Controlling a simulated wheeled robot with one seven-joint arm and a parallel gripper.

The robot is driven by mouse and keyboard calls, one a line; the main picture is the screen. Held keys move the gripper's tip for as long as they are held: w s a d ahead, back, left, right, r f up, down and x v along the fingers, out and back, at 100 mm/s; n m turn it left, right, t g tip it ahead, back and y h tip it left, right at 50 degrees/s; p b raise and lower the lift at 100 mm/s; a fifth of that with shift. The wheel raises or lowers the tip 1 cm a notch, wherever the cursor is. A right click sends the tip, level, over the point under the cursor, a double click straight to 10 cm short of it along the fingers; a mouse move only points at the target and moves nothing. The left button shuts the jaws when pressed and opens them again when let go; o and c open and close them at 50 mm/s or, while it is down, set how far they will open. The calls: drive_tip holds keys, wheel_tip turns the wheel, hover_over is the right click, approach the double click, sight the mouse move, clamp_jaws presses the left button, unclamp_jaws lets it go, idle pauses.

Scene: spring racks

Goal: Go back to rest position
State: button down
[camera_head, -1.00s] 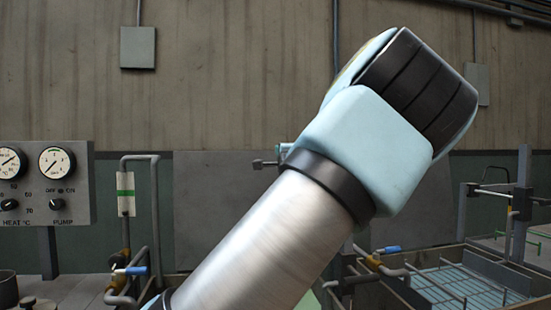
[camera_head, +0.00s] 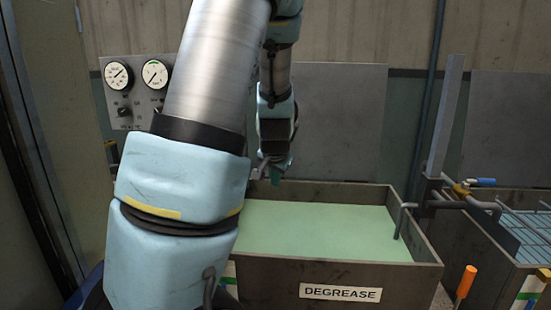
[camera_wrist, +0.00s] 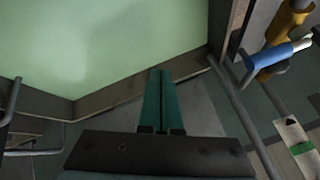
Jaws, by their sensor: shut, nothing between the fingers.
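My gripper (camera_head: 275,174) hangs fingers down in the head view, over the far left part of the degrease tank. Its two green fingers are pressed together and empty. The gripper also shows in the wrist view (camera_wrist: 161,74), with the fingertips near the tank rim in the picture. My arm fills the left and middle of the head view and hides part of the tank's left side.
The degrease tank (camera_head: 270,290) holds pale green liquid (camera_head: 330,222). A blue-handled valve (camera_head: 482,182) and pipe stand at its right, beside another tank with a wire rack (camera_head: 530,232). A gauge panel (camera_head: 118,97) is behind. The wrist view shows a blue-handled valve (camera_wrist: 277,57) upper right.

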drive_tip(key=s+a+f+n+g, duration=0.1)
drive_tip(key=s+a+n+g, duration=0.1)
drive_tip(key=s, duration=0.8)
drive_tip(key=s+a+f+n+g, duration=0.1)
drive_tip(key=s+a+n+g, duration=0.2)
drive_tip(key=s, duration=0.6)
drive_tip(key=shift+s+a, duration=0.35)
drive_tip(key=shift+a, duration=0.45)
drive_tip(key=c, duration=1.6)
unclamp_jaws()
